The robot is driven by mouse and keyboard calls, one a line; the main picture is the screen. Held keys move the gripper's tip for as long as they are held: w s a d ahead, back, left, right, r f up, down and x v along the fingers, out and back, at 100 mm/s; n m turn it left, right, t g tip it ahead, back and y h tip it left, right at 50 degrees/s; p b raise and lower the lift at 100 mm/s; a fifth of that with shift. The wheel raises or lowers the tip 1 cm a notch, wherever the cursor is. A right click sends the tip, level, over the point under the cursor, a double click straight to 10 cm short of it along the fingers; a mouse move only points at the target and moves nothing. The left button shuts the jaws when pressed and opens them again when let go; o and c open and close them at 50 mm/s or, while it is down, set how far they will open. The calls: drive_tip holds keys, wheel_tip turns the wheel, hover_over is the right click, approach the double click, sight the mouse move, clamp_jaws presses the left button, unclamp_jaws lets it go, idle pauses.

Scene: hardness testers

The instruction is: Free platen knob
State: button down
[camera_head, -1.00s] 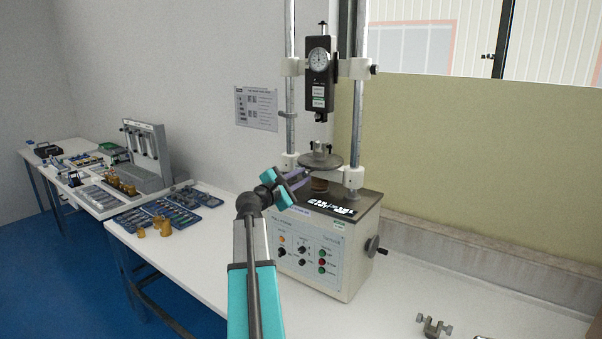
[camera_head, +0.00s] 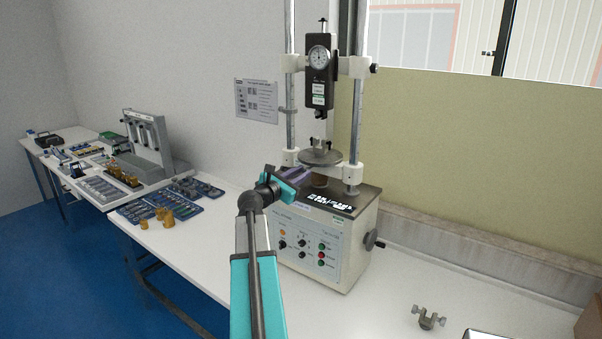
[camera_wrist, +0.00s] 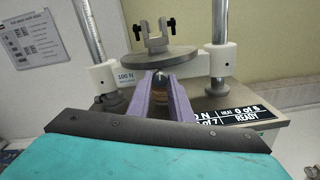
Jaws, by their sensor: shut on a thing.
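The round grey platen (camera_head: 320,158) sits low between the posts of the test stand. It also shows in the wrist view (camera_wrist: 165,59), with a small clamp fixture (camera_wrist: 151,40) with black screws standing on it. Below the platen is the brownish ribbed knob (camera_wrist: 159,88), seen only in part between my fingers. My gripper (camera_wrist: 160,84) has two purple fingers, one on each side of the knob and shut on it. In the head view my gripper (camera_head: 304,173) reaches in from the left under the platen's edge.
The stand's base (camera_head: 325,235) has buttons in front and a side crank (camera_head: 374,240). A dial gauge (camera_head: 319,58) hangs above the platen. A loose clamp (camera_head: 428,317) lies at the right. Brass weights (camera_head: 160,217) and trays stand at the left.

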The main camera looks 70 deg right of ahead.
drive_tip(key=shift+s+f, duration=0.1)
drive_tip(key=shift+f, duration=0.05)
drive_tip(key=c, duration=1.6)
unclamp_jaws()
drive_tip(key=b+v, duration=0.4)
drive_tip(key=v, duration=1)
